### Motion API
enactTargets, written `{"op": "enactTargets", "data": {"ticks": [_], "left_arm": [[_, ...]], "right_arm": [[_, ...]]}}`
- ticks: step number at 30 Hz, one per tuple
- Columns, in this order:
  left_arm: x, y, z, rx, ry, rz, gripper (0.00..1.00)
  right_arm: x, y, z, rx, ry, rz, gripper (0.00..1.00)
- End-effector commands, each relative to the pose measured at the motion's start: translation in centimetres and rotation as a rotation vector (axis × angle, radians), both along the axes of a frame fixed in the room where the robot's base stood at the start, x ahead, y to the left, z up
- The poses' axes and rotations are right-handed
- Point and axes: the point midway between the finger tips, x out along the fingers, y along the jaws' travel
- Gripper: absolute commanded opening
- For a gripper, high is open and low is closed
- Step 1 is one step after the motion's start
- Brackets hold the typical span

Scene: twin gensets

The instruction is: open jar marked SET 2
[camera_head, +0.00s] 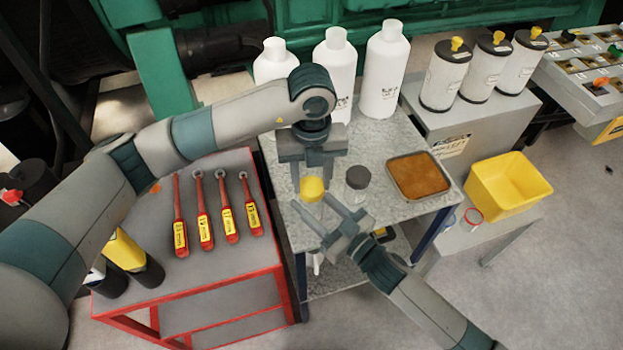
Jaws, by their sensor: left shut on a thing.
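A jar with a yellow lid (312,189) stands on the grey speckled table (283,188). A second jar with a dark lid (358,178) stands just right of it. I cannot read a SET 2 mark on either jar. My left gripper (312,178) points down from above and is shut on the yellow lid. My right gripper (314,208) reaches in from the lower right, with its two fingers spread either side of the yellow-lidded jar's body. I cannot tell whether they touch it. The jar's body is mostly hidden.
Several white bottles (383,70) stand at the table's back. A brown-filled tray (418,175) lies right of the jars. A red-framed cart (195,262) with several red-handled wrenches is at the left. A yellow bin (507,185) and a grey cabinet with black-capped canisters (446,75) are at the right.

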Motion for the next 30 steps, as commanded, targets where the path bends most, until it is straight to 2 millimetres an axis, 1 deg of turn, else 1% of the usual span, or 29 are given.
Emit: {"op": "enactTargets", "data": {"ticks": [10,13,20,21,23,30], "left_arm": [[0.0,-0.1,3.3,-0.002,-0.002,-0.001,0.14],[0.0,0.0,3.7,-0.001,-0.001,-0.001,0.14],[0.0,0.0,3.8,-0.001,0.000,0.000,0.14],[0.0,0.0,3.8,-0.001,0.000,0.000,0.14],[0.0,0.0,3.8,-0.001,0.000,0.000,0.14],[0.0,0.0,3.8,0.000,0.000,0.000,0.14]], "right_arm": [[0.0,0.0,0.0,0.000,0.000,0.000,0.00],[0.0,0.0,0.0,0.000,0.000,0.000,0.00],[0.0,0.0,0.0,0.000,0.000,0.000,0.00],[0.0,0.0,0.0,0.000,0.000,0.000,0.50],[0.0,0.0,0.0,0.000,0.000,0.000,0.64],[0.0,0.0,0.0,0.000,0.000,0.000,0.64]]}}
